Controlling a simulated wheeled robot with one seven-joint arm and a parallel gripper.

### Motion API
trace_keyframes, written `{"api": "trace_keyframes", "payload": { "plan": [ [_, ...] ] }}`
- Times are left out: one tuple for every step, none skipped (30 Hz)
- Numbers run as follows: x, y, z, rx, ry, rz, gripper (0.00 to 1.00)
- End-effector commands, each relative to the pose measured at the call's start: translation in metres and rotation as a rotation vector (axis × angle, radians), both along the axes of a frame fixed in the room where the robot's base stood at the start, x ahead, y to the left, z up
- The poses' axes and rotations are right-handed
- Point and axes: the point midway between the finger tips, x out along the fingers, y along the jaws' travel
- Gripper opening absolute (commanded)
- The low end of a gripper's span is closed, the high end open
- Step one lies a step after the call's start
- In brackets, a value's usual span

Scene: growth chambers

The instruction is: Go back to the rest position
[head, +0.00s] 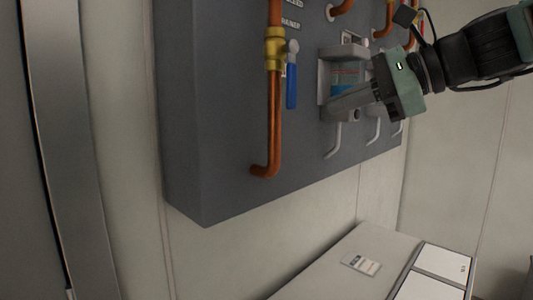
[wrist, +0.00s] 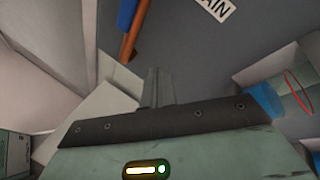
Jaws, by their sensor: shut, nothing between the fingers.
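My gripper (head: 340,108) is at the upper right in the head view, in front of a dark grey wall panel (head: 225,130). Its fingers reach left to a small light-grey housing with a blue-tinted window (head: 346,78) on the panel. I cannot tell whether they touch it. In the wrist view the fingers (wrist: 157,88) are together with nothing between them, and the green gripper body (wrist: 190,145) fills the bottom.
A copper pipe (head: 273,125) with a brass valve and a blue lever handle (head: 291,87) is left of my gripper. More copper pipes and grey handles (head: 333,141) are on the panel. A cabinet top (head: 340,272) is below right. The air below the panel is clear.

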Motion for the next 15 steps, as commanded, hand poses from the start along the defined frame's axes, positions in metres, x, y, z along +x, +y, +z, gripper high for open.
{"api": "trace_keyframes", "payload": {
  "plan": [
    [-0.014,0.015,-0.034,-0.111,-0.013,0.075,0.0],
    [-0.023,0.021,-0.054,-0.18,-0.029,0.123,0.0],
    [-0.036,0.029,-0.079,-0.271,-0.052,0.193,0.0],
    [-0.046,0.034,-0.098,-0.34,-0.073,0.251,0.0],
    [-0.057,0.038,-0.116,-0.407,-0.095,0.313,0.0],
    [-0.073,0.041,-0.141,-0.497,-0.128,0.402,0.0],
    [-0.086,0.043,-0.159,-0.564,-0.156,0.474,0.0],
    [-0.099,0.044,-0.177,-0.63,-0.186,0.551,0.0],
    [-0.117,0.044,-0.2,-0.715,-0.23,0.663,0.0],
    [-0.13,0.042,-0.217,-0.779,-0.266,0.75,0.0],
    [-0.143,0.039,-0.233,-0.838,-0.304,0.842,0.0],
    [-0.16,0.034,-0.253,-0.911,-0.358,0.966,0.0],
    [-0.172,0.029,-0.266,-0.959,-0.398,1.061,0.0],
    [-0.184,0.024,-0.278,-1.003,-0.44,1.154,0.0],
    [-0.197,0.017,-0.292,-1.054,-0.494,1.273,0.0]
  ]
}}
